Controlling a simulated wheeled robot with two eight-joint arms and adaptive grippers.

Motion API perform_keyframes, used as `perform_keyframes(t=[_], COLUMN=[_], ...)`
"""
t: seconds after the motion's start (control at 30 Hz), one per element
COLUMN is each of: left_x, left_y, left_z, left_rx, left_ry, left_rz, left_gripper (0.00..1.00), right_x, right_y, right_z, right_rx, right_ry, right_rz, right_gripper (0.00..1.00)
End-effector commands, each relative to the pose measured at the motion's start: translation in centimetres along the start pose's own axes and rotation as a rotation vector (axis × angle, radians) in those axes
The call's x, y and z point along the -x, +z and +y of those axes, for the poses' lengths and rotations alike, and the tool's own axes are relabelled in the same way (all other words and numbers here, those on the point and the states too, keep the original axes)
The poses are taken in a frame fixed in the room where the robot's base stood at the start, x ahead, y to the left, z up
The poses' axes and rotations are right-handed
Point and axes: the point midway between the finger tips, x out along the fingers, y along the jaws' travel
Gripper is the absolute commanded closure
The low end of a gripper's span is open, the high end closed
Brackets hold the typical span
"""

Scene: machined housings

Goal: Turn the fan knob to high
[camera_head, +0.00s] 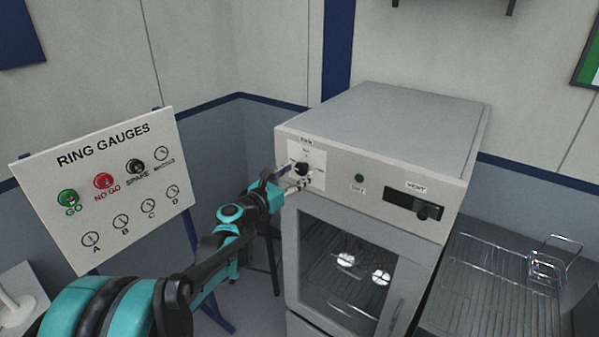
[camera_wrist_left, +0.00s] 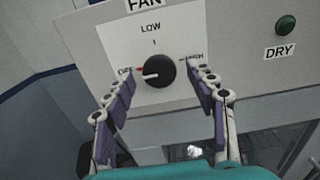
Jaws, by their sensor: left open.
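The black fan knob (camera_head: 301,169) sits on a white plate at the upper left of the oven's front panel. In the left wrist view the knob (camera_wrist_left: 160,71) is in plain sight, with OFF at its left, LOW above and HIGH at its right. Its white pointer mark faces left, toward the red tick at OFF. My left gripper (camera_head: 296,182) is in front of the panel at the knob. In the wrist view its fingers (camera_wrist_left: 159,82) are open, one on each side of the knob, with visible gaps. Whether the tips reach the knob's depth I cannot tell. My right gripper is not in view.
The grey oven (camera_head: 400,125) has a green DRY light (camera_head: 359,178), a VENT slider (camera_head: 414,204) and a glass door with shiny parts inside. A ring gauge board (camera_head: 125,215) stands at the left. A wire rack (camera_head: 485,300) is at the right.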

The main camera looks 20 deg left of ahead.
Motion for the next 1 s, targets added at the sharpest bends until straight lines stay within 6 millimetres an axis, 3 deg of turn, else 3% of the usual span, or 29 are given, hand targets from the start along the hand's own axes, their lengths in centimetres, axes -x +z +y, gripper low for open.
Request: perform_keyframes(t=[0.13, 0.4, 0.47, 0.6, 1.0], left_x=[-1.24, -1.46, -1.45, -1.43, -1.42], left_y=[0.02, 0.02, 0.02, 0.03, 0.01], left_z=[0.00, -0.01, -0.01, -0.01, -0.01], left_rx=[-0.001, -0.002, -0.002, -0.002, -0.044], left_ry=[0.001, 0.001, 0.001, 0.001, 0.000], left_rz=[0.000, 0.001, 0.001, 0.001, 0.000], left_gripper=[0.44, 0.44, 0.54, 0.91, 0.94], right_x=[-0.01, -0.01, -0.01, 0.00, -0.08], right_y=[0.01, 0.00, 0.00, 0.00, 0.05], right_z=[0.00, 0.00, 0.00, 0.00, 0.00], right_rx=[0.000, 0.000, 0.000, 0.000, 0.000], right_ry=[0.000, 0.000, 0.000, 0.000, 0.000], right_rz=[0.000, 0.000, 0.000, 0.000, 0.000], right_gripper=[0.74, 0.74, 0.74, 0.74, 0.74])
